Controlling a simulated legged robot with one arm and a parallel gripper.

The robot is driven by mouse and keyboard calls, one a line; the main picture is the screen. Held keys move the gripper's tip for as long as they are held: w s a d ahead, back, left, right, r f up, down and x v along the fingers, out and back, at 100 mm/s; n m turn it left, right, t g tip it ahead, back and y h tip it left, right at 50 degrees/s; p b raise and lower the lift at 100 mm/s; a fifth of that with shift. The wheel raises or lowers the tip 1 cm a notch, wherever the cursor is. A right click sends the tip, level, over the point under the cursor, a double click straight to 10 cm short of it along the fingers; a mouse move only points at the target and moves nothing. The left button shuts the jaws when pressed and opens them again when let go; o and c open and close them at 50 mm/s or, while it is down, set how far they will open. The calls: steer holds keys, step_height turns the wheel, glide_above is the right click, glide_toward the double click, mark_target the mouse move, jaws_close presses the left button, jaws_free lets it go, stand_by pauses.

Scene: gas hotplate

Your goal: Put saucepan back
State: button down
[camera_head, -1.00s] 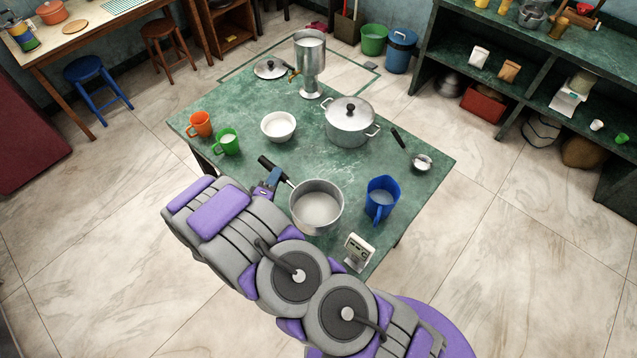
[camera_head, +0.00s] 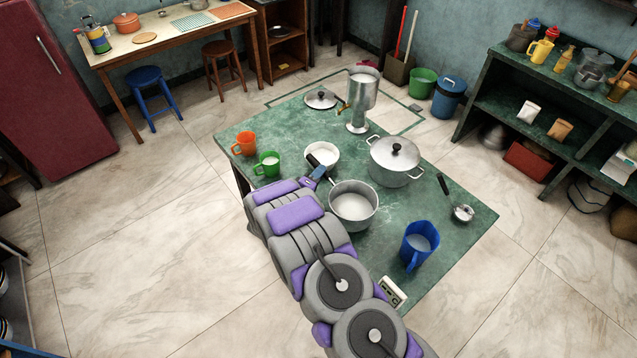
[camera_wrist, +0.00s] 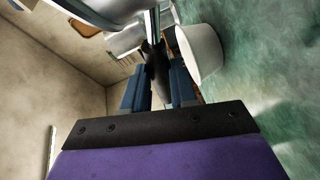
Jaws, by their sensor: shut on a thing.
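A grey metal saucepan (camera_head: 353,212) with a black handle is at the front part of the green table (camera_head: 290,120) in the head view. My gripper (camera_head: 316,174) is shut on the saucepan's handle, which points up and left. The dark handle (camera_wrist: 155,68) runs between my blue fingers in the wrist view, with part of the pan's metal beyond it. The handle end overlaps the white bowl (camera_head: 328,162) in the head view. I cannot tell how far the pan is above the table. My arm hides part of the table's front left edge.
A lidded pot (camera_head: 394,165) stands just behind the saucepan. A blue jug (camera_head: 419,246) and a small white device (camera_head: 391,291) are at the front right. Orange (camera_head: 243,144) and green (camera_head: 267,164) mugs stand left. A ladle (camera_head: 461,211) lies right. A wooden table (camera_head: 165,45) stands far left.

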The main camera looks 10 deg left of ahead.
steer(key=shift+d+f+b, duration=0.25)
steer(key=shift+d+f, duration=0.1)
steer(key=shift+f, duration=0.55)
steer(key=shift+d+f+b, duration=0.2)
steer(key=shift+d+f, duration=0.1)
steer(key=shift+f, duration=0.55)
steer(key=shift+a, duration=0.35)
steer(key=c, duration=1.1)
jaws_free()
steer(key=shift+a, duration=0.15)
steer(key=shift+o, duration=1)
steer(key=shift+d, duration=0.35)
steer(key=p+v, duration=0.1)
steer(key=v, duration=1)
steer(key=shift+a+r, duration=0.1)
steer(key=shift+a, duration=0.1)
steer(key=shift+s+a, duration=0.1)
steer(key=shift+s, duration=0.35)
